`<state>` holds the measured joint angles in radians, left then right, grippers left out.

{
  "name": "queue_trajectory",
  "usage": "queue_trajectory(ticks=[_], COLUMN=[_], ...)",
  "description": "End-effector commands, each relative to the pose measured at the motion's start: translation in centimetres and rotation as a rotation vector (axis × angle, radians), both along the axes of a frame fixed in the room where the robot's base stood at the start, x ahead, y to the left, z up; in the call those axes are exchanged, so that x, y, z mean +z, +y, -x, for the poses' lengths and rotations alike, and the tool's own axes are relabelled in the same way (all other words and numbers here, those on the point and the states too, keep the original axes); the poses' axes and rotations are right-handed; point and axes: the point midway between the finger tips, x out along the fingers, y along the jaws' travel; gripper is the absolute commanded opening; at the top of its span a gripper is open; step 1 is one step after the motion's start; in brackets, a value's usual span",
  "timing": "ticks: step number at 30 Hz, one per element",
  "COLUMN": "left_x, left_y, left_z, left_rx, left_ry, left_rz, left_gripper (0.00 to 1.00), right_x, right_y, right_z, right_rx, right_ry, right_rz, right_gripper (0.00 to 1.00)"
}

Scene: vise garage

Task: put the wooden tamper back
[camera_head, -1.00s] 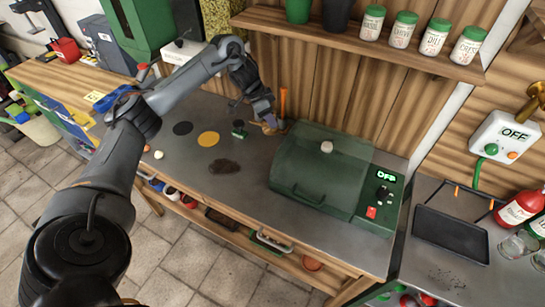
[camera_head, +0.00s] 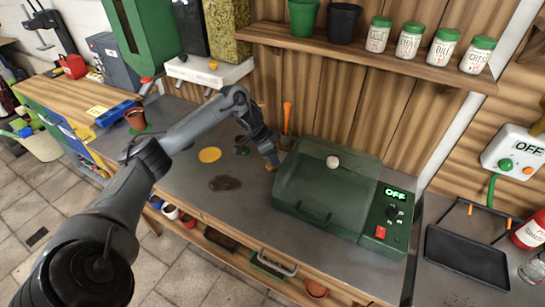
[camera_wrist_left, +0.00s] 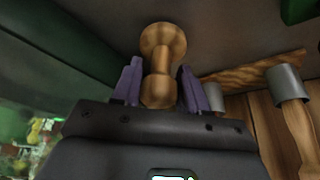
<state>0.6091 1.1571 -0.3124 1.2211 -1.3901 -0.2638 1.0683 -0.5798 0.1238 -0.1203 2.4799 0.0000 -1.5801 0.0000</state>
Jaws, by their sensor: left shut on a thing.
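The wooden tamper (camera_wrist_left: 160,65) is a turned piece with a round knob end, seen in the left wrist view between the two purple fingers of my left gripper (camera_wrist_left: 160,88). The gripper is shut on it. In the head view my left gripper (camera_head: 271,163) is over the grey bench, just left of the green lidded box. Only a small brown bit of the tamper shows there, at the fingertips. I cannot tell whether the tamper touches the bench. My right gripper is not in view.
The green box (camera_head: 330,190) stands close right of the gripper. An orange-handled tool (camera_head: 287,115) stands behind it at the plank wall. A dark soil patch (camera_head: 225,183) and a yellow disc (camera_head: 209,155) lie to the left. A shelf (camera_head: 370,52) with pots and jars hangs above.

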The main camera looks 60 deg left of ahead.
Motion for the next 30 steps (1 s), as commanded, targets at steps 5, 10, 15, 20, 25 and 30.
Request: queue_trajectory(ticks=[5, 10, 15, 20, 25, 30], left_x=[-0.27, -0.35, -0.57, -0.56, -0.54, 0.16], left_y=[0.01, 0.01, 0.01, 0.0, 0.01, 0.13], left_z=[-0.03, -0.01, 0.0, -0.01, -0.01, 0.13], left_rx=[-0.001, 0.0, 0.0, 0.0, 0.0, 0.001], left_ry=[-0.001, -0.001, 0.0, 0.0, -0.001, -0.002], left_rz=[0.0, 0.0, 0.0, 0.0, 0.0, -0.001], left_gripper=[0.19, 0.19, 0.57, 0.68, 0.68, 0.68], right_x=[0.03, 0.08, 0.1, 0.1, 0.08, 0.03], right_y=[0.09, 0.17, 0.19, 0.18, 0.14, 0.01], right_z=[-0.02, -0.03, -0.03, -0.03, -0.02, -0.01], right_rx=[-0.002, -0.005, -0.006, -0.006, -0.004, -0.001], right_ry=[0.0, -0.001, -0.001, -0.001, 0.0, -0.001], right_rz=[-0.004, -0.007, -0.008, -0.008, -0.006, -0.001], right_gripper=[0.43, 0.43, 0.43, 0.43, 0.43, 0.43])
